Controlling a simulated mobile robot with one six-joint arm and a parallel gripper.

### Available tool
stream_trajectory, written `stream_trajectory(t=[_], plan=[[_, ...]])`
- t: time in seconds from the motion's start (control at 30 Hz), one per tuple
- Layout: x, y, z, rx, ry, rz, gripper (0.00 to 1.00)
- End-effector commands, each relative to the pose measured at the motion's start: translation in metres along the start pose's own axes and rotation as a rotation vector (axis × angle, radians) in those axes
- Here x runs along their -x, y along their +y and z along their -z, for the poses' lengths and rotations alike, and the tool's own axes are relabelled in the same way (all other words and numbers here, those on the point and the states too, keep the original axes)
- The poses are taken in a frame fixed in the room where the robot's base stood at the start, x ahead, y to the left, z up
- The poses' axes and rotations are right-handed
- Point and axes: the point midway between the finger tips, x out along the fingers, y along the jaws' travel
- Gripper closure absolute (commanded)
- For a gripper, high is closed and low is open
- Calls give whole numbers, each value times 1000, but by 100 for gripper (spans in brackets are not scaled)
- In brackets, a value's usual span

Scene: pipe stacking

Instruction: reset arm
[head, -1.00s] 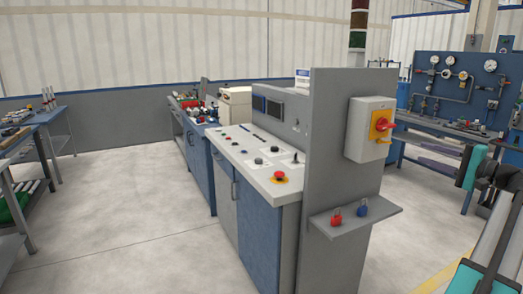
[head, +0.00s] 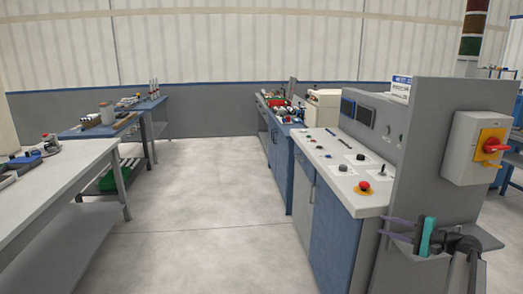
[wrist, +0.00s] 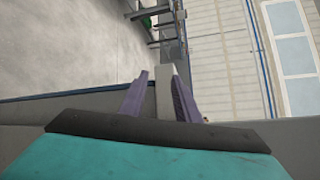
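My gripper (head: 386,226) is at the lower right of the head view, in front of the grey control panel (head: 432,130) of the console. Its two purple fingers are spread apart and point left. In the wrist view my gripper (wrist: 160,76) also shows its fingers apart. A pale grey strip lies between them in that picture; it looks like background, and I see nothing held. The teal gripper body fills the bottom of the wrist view.
The console top (head: 345,165) with buttons stands close to my arm. The floor (head: 210,220) between is clear.

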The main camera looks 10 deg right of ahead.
Motion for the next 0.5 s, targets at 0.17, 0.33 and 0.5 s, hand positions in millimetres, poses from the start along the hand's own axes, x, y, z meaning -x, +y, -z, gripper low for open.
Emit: stream_trajectory(t=[0.17,0.33,0.5], plan=[[-66,61,-28,-37,-70,-95,71],[-118,121,-59,-60,-127,-194,71],[-162,184,-96,-75,-186,-302,71]])
